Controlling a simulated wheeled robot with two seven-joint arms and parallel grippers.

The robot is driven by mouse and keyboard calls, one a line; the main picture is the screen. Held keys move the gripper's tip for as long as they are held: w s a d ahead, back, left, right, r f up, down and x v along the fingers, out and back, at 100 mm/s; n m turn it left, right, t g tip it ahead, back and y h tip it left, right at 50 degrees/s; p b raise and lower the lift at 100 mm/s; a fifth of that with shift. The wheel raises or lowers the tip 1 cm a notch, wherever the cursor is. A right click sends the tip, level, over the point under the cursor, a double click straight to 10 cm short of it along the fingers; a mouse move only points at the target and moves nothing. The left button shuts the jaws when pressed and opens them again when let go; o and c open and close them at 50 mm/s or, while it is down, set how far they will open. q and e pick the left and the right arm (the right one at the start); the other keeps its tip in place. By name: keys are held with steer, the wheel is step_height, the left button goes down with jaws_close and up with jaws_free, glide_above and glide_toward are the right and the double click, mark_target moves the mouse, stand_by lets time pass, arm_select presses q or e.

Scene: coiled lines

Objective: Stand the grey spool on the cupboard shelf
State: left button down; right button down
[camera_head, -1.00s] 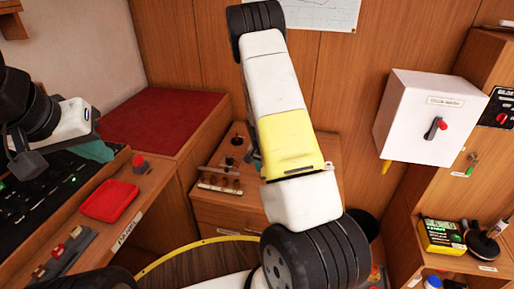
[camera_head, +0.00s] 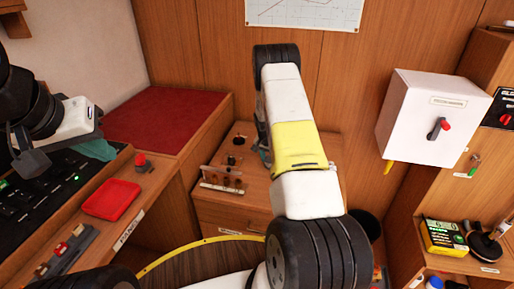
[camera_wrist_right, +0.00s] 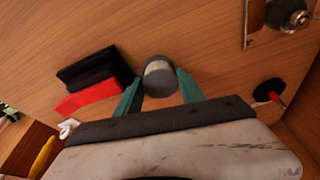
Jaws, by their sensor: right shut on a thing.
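The grey spool (camera_wrist_right: 160,76) shows in the right wrist view as a short grey cylinder with a paler band, between the green fingers of my right gripper (camera_wrist_right: 160,92), which is shut on it. In the head view my right forearm hides the spool and most of that gripper; only a sliver of teal (camera_head: 265,153) shows beside the arm. My left gripper (camera_head: 97,149) is at the left above the dark control panel, its teal fingers partly hidden, so its opening is unclear. A wooden cupboard with a shelf (camera_head: 455,263) stands at the right.
The shelf holds a yellow-green box (camera_head: 443,237) and a dark round item (camera_head: 485,247). A white switch box (camera_head: 430,115) hangs on the wall. A red tray (camera_head: 111,200) lies at left. The wrist view shows black (camera_wrist_right: 92,68) and red (camera_wrist_right: 88,98) blocks near the fingers.

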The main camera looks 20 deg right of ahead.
steer(key=shift+f, duration=0.1)
steer(key=c, duration=1)
jaws_free()
